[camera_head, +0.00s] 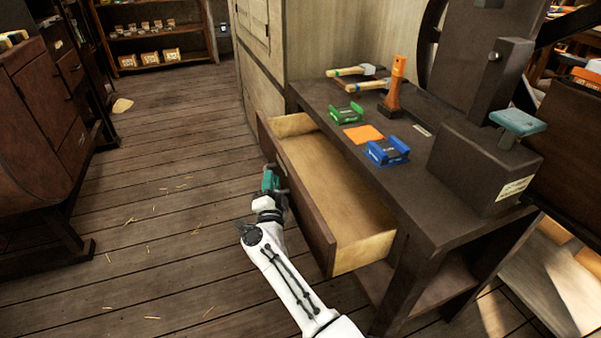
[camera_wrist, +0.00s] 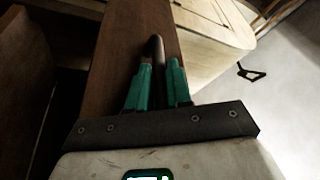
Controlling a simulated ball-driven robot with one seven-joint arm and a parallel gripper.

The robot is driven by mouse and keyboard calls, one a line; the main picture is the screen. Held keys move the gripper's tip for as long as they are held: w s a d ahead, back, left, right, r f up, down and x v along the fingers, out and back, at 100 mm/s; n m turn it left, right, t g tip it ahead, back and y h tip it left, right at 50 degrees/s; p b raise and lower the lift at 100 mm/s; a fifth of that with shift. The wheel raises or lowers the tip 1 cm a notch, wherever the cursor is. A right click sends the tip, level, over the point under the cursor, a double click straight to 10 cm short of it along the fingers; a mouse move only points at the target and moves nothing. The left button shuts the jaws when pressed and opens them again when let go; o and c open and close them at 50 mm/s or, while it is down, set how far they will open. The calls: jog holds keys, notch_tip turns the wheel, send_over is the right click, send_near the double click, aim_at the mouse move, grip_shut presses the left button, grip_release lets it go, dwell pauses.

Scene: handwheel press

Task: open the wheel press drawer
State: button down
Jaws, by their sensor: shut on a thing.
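The wheel press drawer (camera_head: 291,195) sits under the dark bench top and is pulled well out; its pale wooden inside is empty. Its dark front board also shows in the wrist view (camera_wrist: 108,75). My gripper (camera_head: 271,180) is at the outer face of the drawer front. In the wrist view my green fingers (camera_wrist: 158,85) are closed around a dark handle bar (camera_wrist: 153,47) on that front. In the head view the handle is mostly hidden behind my gripper.
The bench top (camera_head: 432,190) holds a green block (camera_head: 346,113), an orange square (camera_head: 363,134), a blue block (camera_head: 387,151), an orange-handled tool (camera_head: 397,80) and hammers (camera_head: 357,71). A dark cabinet (camera_head: 40,130) stands at left. The plank floor (camera_head: 165,235) between is clear except straw bits.

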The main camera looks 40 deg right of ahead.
jog(key=w+a+b, duration=0.1)
jog(key=w+a, duration=0.2)
jog(key=a, duration=0.8)
jog(key=shift+b, duration=0.4)
jog(key=shift+f, duration=0.1)
jog(key=c, duration=1.4)
grip_release()
jog(key=shift+a, duration=0.1)
jog(key=p+v, duration=0.3)
jog(key=v, duration=0.7)
jog(key=shift+s+a, duration=0.25)
